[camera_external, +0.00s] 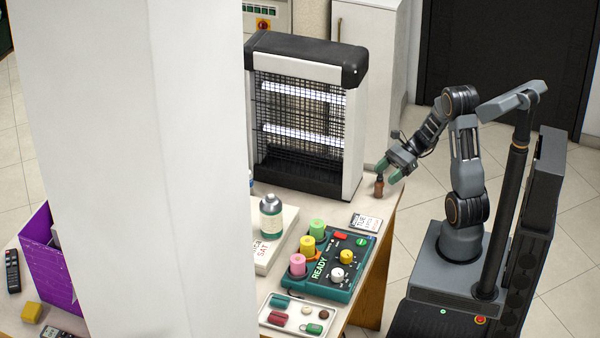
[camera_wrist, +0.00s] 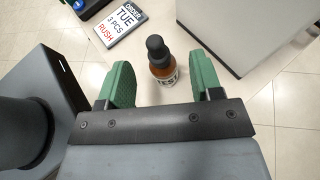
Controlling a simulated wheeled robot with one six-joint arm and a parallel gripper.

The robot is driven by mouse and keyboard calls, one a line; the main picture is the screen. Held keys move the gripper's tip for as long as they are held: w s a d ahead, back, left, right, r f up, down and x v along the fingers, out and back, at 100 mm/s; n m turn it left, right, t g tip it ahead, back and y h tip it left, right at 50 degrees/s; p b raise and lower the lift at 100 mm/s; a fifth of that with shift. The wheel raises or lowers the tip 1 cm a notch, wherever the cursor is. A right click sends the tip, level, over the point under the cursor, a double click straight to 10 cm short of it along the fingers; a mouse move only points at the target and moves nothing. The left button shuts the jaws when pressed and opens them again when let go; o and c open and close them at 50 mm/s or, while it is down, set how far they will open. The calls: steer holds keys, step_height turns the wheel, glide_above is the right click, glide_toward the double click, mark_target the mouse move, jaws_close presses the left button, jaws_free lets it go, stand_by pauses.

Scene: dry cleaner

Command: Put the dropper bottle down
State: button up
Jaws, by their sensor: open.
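The dropper bottle (camera_external: 379,186) is small and amber-brown with a black top. It stands upright on the table near its right edge, beside the insect-killer lamp. In the wrist view the dropper bottle (camera_wrist: 162,62) shows between the green fingers, with a pale label on its side. My gripper (camera_external: 389,171) is at the bottle, its fingers apart. In the wrist view my gripper (camera_wrist: 163,80) is open, with a gap visible on both sides of the bottle.
The lamp (camera_external: 305,110) stands left of the bottle. A ticket card (camera_external: 366,222) lies in front of it, and a green control panel (camera_external: 325,268) is nearer the camera. The table's right edge is close to the bottle. A white pillar hides much of the table's left part.

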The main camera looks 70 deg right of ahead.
steer(key=v, duration=0.7)
steer(key=shift+d, duration=0.1)
stand_by(0.5)
